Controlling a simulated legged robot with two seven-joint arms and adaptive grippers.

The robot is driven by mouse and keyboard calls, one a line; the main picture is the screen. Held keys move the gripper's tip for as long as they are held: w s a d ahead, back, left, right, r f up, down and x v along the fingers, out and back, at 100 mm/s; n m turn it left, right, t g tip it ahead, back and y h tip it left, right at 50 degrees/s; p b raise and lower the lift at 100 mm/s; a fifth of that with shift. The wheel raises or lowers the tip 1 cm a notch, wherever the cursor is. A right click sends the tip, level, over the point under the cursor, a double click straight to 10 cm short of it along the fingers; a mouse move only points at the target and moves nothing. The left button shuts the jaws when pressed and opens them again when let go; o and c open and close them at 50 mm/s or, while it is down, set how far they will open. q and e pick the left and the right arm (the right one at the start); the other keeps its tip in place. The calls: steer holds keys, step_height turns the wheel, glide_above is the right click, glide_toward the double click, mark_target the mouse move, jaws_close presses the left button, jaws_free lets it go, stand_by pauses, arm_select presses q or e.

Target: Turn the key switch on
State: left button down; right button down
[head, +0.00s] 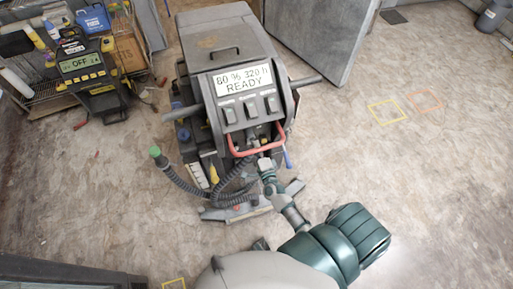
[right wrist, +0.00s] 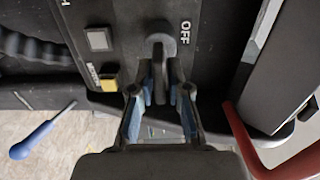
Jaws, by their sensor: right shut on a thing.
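The key switch (right wrist: 161,44) shows in the right wrist view on a dark panel, with a white "OFF" label to its right. Its dark, flat key stands between my fingers. My right gripper (right wrist: 160,90) is shut on the key, one blue-padded finger on each side. In the head view my right gripper (head: 264,163) reaches the front of the grey floor machine (head: 220,52), near its red handle (head: 257,150). The machine's display (head: 243,80) reads "60 % 320 h READY". The key is too small to make out there. My left gripper is not in view.
A charger (head: 84,66) with a display reading "OFF" stands at the left by a wire shelf. A grey panel (head: 325,35) stands behind the machine. A blue-handled tool (right wrist: 40,132) shows in the right wrist view.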

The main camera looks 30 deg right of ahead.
steer(key=shift+s+f, duration=0.1)
steer(key=shift+f, duration=0.1)
stand_by(0.3)
steer(key=c, duration=1.2)
jaws_free()
steer(key=shift+d, duration=0.1)
steer(key=shift+c, duration=0.2)
steer(key=v, duration=1.1)
steer(key=shift+s, duration=0.4)
